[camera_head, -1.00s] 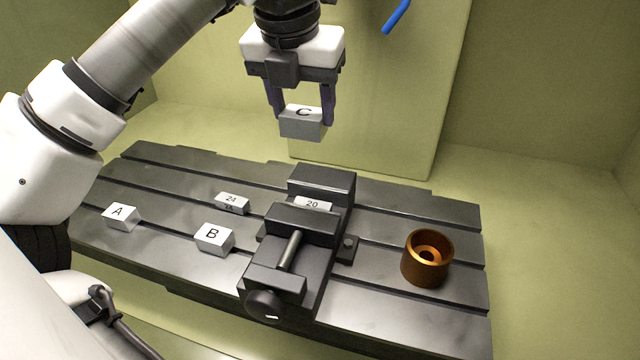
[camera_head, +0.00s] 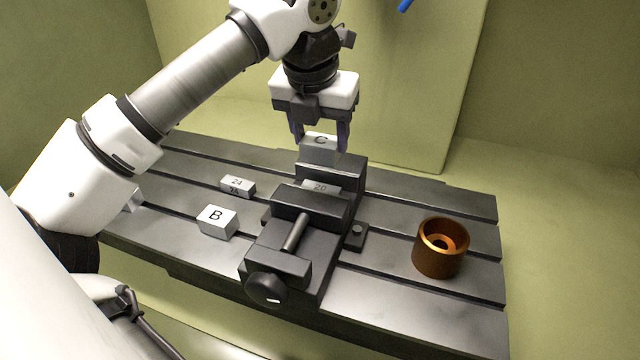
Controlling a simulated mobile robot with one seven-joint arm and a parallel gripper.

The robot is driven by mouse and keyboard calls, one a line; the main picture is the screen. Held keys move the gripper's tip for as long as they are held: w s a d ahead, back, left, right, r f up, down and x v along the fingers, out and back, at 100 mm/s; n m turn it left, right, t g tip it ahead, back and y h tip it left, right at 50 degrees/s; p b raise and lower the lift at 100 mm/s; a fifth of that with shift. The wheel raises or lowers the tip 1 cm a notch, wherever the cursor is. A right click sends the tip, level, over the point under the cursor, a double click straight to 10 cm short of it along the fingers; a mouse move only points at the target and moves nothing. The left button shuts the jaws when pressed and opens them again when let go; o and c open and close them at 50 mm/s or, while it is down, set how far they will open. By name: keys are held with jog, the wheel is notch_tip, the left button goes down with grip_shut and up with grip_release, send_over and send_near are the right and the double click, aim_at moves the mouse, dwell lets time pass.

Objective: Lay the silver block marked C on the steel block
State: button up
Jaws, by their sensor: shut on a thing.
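The silver block marked C (camera_head: 318,155) is between the fingers of my gripper (camera_head: 320,142), which is shut on it. Its marked face points up. The block is at the back of the dark vise (camera_head: 331,172), over or just behind its rear jaw; I cannot tell whether it touches. A grey block marked 20 (camera_head: 321,187) sits between the vise jaws, with its top showing. It may be the steel block; its sides are hidden by the jaws.
A block marked B (camera_head: 217,221) and a small block marked 24 (camera_head: 238,186) lie left of the vise on the slotted table (camera_head: 400,303). Block A (camera_head: 134,200) is mostly hidden behind my arm. A copper-coloured cup (camera_head: 440,248) stands at the right.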

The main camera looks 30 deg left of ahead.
aim_at(320, 164)
jog(key=shift+f+b, duration=1.5)
jog(key=shift+f, duration=1.55)
jog(key=shift+f, duration=0.25)
jog(key=o, duration=1.1)
jog(key=shift+r, duration=0.1)
jog(key=shift+r, duration=0.1)
jog(key=shift+r, duration=0.25)
jog(key=v, duration=1.1)
jog(key=shift+s+r, duration=0.1)
jog(key=shift+r, duration=0.25)
